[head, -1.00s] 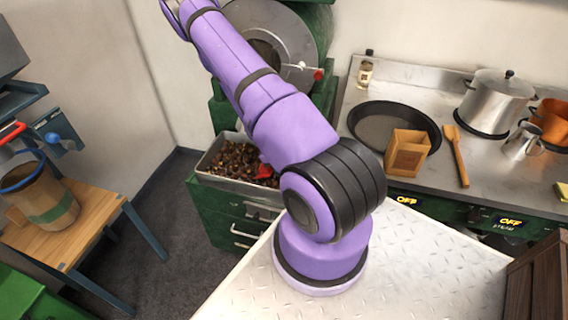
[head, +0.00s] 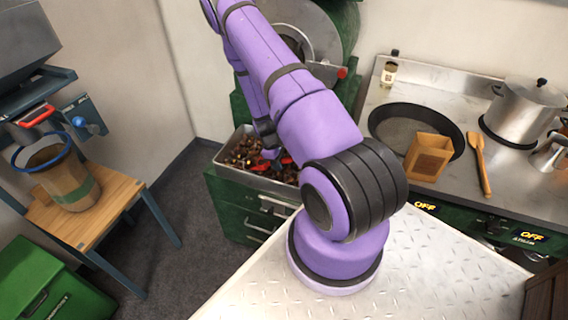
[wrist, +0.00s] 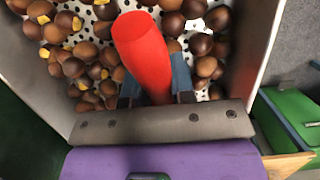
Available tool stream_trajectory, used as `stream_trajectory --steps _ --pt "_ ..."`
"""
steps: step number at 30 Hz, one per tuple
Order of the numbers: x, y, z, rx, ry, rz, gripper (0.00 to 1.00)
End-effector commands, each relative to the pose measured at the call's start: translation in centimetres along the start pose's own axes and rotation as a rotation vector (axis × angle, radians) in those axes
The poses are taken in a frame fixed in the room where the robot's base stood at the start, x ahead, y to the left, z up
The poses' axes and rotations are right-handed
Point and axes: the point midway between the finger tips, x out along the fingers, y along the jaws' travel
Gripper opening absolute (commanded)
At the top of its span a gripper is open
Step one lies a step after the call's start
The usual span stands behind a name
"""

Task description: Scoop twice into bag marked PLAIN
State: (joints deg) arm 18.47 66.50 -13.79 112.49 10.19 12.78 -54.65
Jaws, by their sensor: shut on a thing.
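My gripper (wrist: 157,82) is shut on a red handle (wrist: 142,45), seemingly the scoop's, above the chestnuts; the rest of the scoop is not clearly visible. In the head view my gripper (head: 266,145) is at the metal tray (head: 228,158), partly behind my arm. Brown chestnuts (wrist: 95,75) lie in the tray, some with yellow patches, on a perforated white floor. A brown bag with a green band (head: 72,182) stands open in a blue ring on the wooden table at left. I cannot read any PLAIN mark on it.
A small brown open-topped container (head: 430,157) stands by a black pan (head: 395,125) and a wooden spatula (head: 480,165) on the counter. A metal drum (head: 300,30) is behind the tray. A green box (head: 50,285) is at lower left. Floor between table and tray is clear.

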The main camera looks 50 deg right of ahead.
Motion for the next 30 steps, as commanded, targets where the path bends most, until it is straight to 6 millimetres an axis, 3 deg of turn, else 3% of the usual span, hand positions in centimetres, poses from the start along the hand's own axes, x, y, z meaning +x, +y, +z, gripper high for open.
stream_trajectory --steps 16,30 --pt "0.2 0.1 -4.7 0.001 0.143 0.001 0.0" --pt "0.6 0.1 -4.9 0.004 0.362 -0.002 0.0"
